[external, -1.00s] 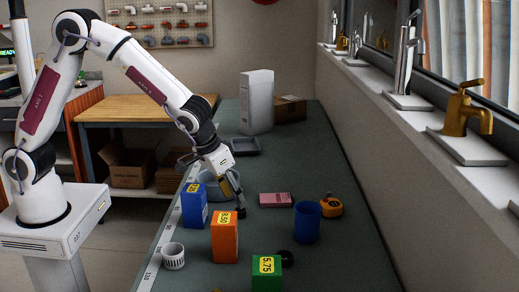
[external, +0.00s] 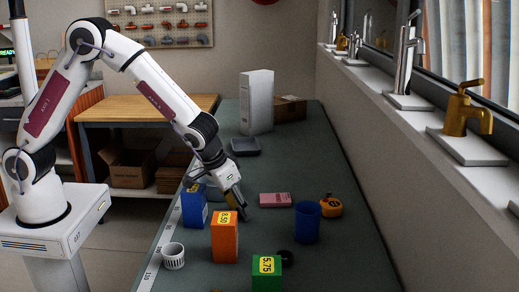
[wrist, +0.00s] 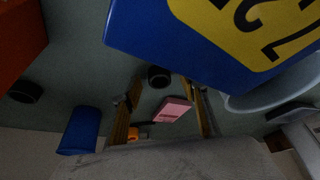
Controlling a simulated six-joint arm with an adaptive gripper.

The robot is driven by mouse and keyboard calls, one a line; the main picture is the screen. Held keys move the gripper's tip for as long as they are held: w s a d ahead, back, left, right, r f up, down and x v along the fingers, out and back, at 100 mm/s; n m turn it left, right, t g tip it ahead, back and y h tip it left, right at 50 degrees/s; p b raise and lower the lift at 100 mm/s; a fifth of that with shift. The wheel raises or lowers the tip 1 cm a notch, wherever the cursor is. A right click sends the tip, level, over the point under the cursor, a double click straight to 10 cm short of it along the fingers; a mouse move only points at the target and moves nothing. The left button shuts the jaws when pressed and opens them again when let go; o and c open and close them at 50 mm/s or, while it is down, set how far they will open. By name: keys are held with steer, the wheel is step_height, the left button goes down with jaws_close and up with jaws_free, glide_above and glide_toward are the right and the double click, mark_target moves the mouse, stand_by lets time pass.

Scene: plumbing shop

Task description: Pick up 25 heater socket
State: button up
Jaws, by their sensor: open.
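My gripper (external: 243,205) is open and points down at the table between the blue box and the pink box. In the wrist view its fingers (wrist: 160,98) stand apart with nothing held. A short black round socket-like piece (wrist: 158,76) is on the table just beyond the fingertips, roughly centred between them. A second black round piece (wrist: 25,91) lies to the left in the wrist view and beside the green box in the external view (external: 286,257). No size mark is readable on either, so I cannot tell which is the 25 heater socket.
A blue box (external: 193,205) stands close to my gripper and looms large in the wrist view. An orange box (external: 224,238), green box (external: 265,275), blue cup (external: 306,223), pink box (external: 275,200), tape measure (external: 330,206) and white basket (external: 173,256) stand around. A grey bowl (wrist: 270,92) is near.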

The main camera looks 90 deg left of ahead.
mark_target(238, 210)
steer(key=c, duration=1.2)
steer(key=shift+r, duration=0.15)
steer(key=shift+r, duration=4.85)
